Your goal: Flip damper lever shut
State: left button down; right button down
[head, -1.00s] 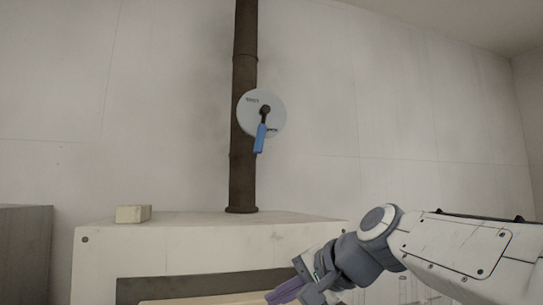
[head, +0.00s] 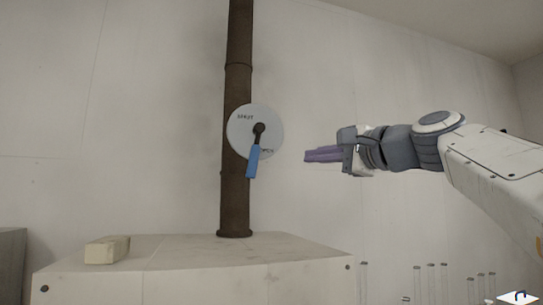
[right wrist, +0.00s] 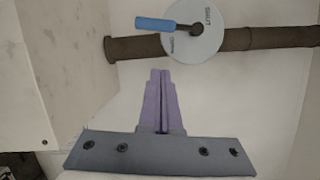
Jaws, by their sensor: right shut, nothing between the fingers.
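The damper lever has a blue handle (head: 253,162) on a dark pivot at the middle of a pale round plate (head: 268,120). The plate sits on a brown vertical pipe (head: 236,200). The handle hangs down, tilted slightly left, near the lower marking; "SHUT" is printed at the plate's upper left. My right gripper (head: 308,156) is shut and empty, to the right of the handle and apart from it. In the right wrist view its purple fingers (right wrist: 159,75) are together, below the plate (right wrist: 208,40) and blue handle (right wrist: 155,24). My left gripper is not in view.
The pipe rises from a large pale box-like cabinet (head: 190,262). A cream block (head: 107,250) lies on its top at the left. Several thin clear upright tubes (head: 431,280) stand at the lower right. The space between gripper and lever is clear.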

aim_at(256, 150)
jog(key=s+a+p+x, duration=0.1)
jog(key=a+p+x, duration=0.1)
jog(key=p+x, duration=0.4)
jog(key=x, duration=0.5)
jog(key=shift+a+r+p, duration=0.25)
jog(key=shift+a+p, duration=0.05)
jog(key=shift+a, duration=0.05)
jog(key=shift+s, duration=0.1)
